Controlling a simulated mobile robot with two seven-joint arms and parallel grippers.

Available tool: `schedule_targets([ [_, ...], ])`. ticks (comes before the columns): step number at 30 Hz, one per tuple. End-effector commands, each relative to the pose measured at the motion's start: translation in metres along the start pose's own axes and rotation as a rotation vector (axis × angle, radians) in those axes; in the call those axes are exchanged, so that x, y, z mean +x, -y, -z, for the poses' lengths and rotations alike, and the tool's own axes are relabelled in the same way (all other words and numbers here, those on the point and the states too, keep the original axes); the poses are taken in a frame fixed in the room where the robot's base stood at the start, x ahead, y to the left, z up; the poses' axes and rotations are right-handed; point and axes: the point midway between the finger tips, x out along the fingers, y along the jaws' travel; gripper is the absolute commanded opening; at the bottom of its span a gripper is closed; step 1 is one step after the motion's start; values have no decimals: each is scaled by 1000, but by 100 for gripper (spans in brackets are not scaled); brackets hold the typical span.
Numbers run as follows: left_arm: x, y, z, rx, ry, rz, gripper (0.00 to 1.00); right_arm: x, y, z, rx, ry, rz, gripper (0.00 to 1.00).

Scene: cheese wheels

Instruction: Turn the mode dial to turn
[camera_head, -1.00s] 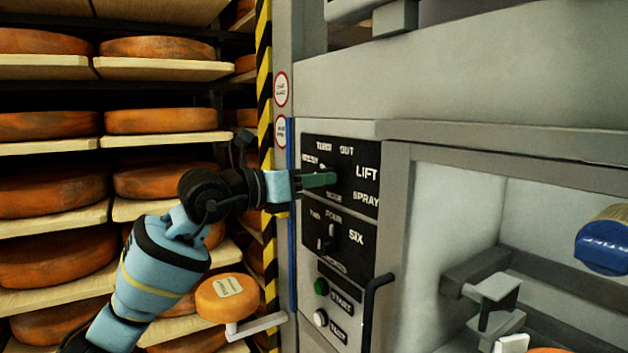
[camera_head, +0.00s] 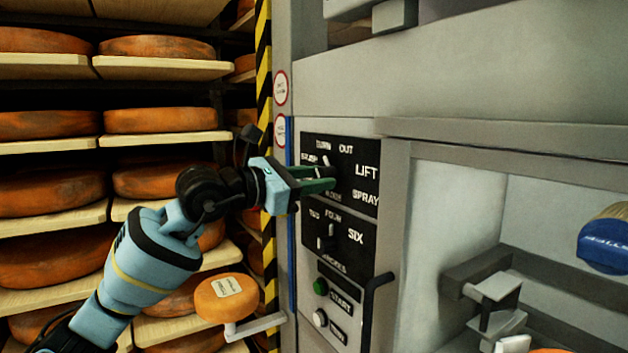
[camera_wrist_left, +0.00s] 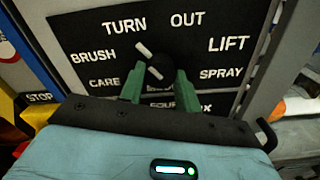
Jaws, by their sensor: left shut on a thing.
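The black mode dial (camera_wrist_left: 160,66) sits on the dark upper panel, ringed by the words TURN, OUT, LIFT, SPRAY, CARE and BRUSH. Its white pointer marks slant to the upper left, roughly toward TURN (camera_wrist_left: 124,26). In the head view the dial (camera_head: 326,160) is partly hidden by my left gripper (camera_head: 330,178). My left gripper's green fingers (camera_wrist_left: 158,84) are on either side of the dial's lower part and shut on it. The gripper is rolled, so both fingers show in the head view. My right gripper is in neither view.
Below is a second dial (camera_head: 326,238) with FOUR and SIX, then a green START button (camera_head: 320,287) and a white button (camera_head: 320,318). A black handle (camera_head: 372,310) projects at the lower right. Cheese shelves (camera_head: 150,140) stand left; an orange wheel (camera_head: 226,298) rests on a bracket.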

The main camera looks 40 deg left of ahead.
Motion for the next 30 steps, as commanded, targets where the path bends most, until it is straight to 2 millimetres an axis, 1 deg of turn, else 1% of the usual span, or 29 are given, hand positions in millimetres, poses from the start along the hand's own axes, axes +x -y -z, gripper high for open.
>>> schedule_targets([
  [6,0,0,1,141,-2,1,10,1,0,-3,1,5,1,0],
  [12,0,0,1,223,-2,1,10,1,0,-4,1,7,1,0],
  [18,0,0,1,260,-2,1,10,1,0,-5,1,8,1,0],
  [30,0,0,1,265,-2,1,10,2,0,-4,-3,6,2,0],
])
